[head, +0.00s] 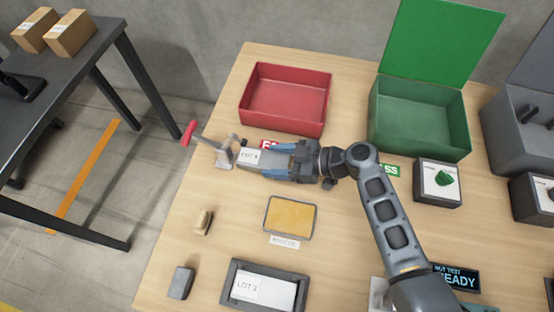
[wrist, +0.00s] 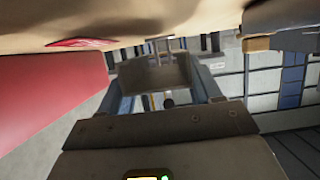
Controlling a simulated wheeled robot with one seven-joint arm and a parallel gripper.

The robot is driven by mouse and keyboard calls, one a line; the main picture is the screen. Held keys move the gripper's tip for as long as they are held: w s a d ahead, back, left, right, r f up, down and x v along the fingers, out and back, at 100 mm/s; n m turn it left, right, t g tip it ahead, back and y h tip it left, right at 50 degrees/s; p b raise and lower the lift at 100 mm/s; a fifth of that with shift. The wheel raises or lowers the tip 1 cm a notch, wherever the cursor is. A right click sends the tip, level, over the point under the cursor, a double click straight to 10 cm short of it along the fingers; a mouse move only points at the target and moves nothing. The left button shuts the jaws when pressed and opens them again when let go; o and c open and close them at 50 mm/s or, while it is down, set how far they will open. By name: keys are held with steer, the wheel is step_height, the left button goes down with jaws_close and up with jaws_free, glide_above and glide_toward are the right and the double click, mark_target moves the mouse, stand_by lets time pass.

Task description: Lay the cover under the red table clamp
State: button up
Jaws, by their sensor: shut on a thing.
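My gripper (head: 268,160) is shut on a flat grey plate with a white LOT label (head: 248,156), which I take to be the cover. In the wrist view the plate (wrist: 152,76) sits between the two fingers. The table clamp, with a red handle (head: 188,132) and grey metal frame (head: 225,160), stands at the table's left edge. The plate's far end is right beside the clamp frame; I cannot tell whether it lies under the clamp's arm or touches it. The handle sticks out past the edge, to the upper left.
A red bin (head: 287,123) lies just behind the gripper, with an open green bin (head: 416,145) further right. In front are a yellow-topped tray (head: 290,217), a beige block (head: 203,222), a dark grey block (head: 180,283) and a dark-framed tray (head: 226,292) holding another LOT plate.

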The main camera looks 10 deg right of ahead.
steer(key=shift+s+f, duration=0.1)
steer(key=shift+f, duration=0.35)
steer(key=shift+f+b, duration=0.15)
steer(key=shift+b, duration=0.25)
steer(key=o, duration=1.4)
steer(key=shift+s+f, duration=0.1)
steer(key=shift+f, duration=0.05)
steer(key=shift+r+p, duration=0.7)
steer(key=shift+p, duration=0.25)
steer(key=v, duration=1.2)
steer(key=shift+r, duration=0.2)
